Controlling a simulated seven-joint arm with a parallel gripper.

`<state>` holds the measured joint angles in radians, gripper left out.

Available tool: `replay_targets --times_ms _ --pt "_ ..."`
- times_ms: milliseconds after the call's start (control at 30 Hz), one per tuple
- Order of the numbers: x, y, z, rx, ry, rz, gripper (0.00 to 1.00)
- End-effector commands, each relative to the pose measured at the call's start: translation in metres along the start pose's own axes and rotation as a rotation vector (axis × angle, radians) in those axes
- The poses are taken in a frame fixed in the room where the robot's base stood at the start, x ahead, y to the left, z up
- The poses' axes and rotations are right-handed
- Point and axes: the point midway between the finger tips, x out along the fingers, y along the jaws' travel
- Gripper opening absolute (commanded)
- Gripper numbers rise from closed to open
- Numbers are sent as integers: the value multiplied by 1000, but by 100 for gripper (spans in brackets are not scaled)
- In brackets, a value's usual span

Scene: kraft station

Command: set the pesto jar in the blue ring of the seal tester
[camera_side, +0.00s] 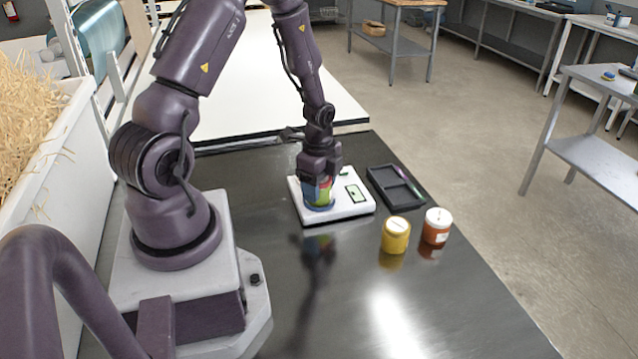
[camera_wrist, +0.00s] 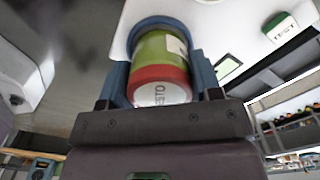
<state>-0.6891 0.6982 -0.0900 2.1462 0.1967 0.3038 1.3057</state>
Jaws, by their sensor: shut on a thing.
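The pesto jar (camera_side: 322,190) has a green body and a red rim, and its white lid lettering shows in the wrist view (camera_wrist: 160,84). My gripper (camera_side: 319,178) is shut on it from above, with a blue finger on each side in the wrist view (camera_wrist: 163,72). The jar stands over the blue ring (camera_side: 319,207) of the white seal tester (camera_side: 352,209). In the wrist view the ring (camera_wrist: 146,22) curves around the jar's base. I cannot tell whether the base rests fully down in it. The tester's green TEST button (camera_wrist: 280,25) shows beyond.
A yellow jar (camera_side: 396,236) and an orange-red jar (camera_side: 437,228), both with white lids, stand to the right of the tester. A black divided tray (camera_side: 392,190) with a pen-like item lies behind them. The dark bench front is clear.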

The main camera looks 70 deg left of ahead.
Motion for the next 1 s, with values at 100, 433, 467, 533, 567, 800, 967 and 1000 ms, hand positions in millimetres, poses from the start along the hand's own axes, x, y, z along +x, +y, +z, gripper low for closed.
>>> replay_targets --times_ms 100,433,467,533,567,800,967,1000 --pt "2 0 0 1 0 0 29" --pt "3 0 0 0 0 -1 29" --pt "3 0 0 0 0 -1 29" --pt "3 0 0 0 0 -1 29" --pt "3 0 0 0 0 -1 29" --pt "5 0 0 0 0 0 29" --pt "6 0 0 0 0 -1 29" --pt "6 0 0 -1 0 -1 29"
